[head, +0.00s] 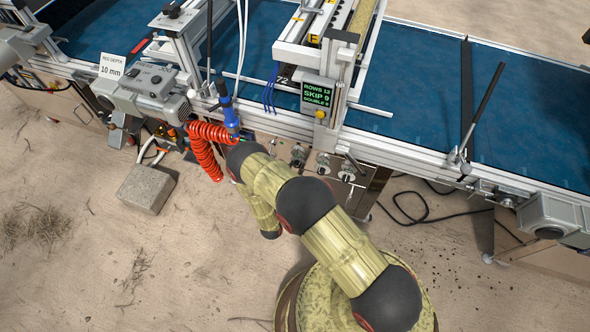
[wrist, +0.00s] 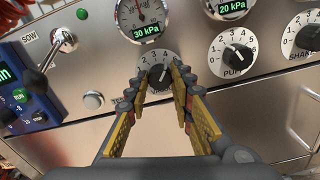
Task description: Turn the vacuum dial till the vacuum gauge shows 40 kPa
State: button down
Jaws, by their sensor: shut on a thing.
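In the wrist view, the vacuum gauge (wrist: 142,14) is a round white dial face at the top, cut off by the frame edge. Its green readout shows 30 kPa. Directly below it is the vacuum dial (wrist: 146,60), a white numbered disc with a dark knob. My gripper (wrist: 158,78) has its yellow-padded fingers on both sides of this knob, shut on it. The fingers hide the lower part of the disc and its label. In the head view my arm covers the gripper.
Right of the vacuum dial are the PUFF dial (wrist: 233,52), with a 20 kPa gauge (wrist: 236,8) above it, and the SHAKE dial (wrist: 307,38). A SOW lever (wrist: 62,42) and a silver knob (wrist: 93,100) are to the left. A red coiled hose (head: 205,160) hangs beside my arm.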

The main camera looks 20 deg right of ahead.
jog(key=shift+m, duration=1.9)
jog(key=c, duration=1.6)
grip_release()
jog(key=shift+o, duration=0.3)
jog(key=v, duration=1.2)
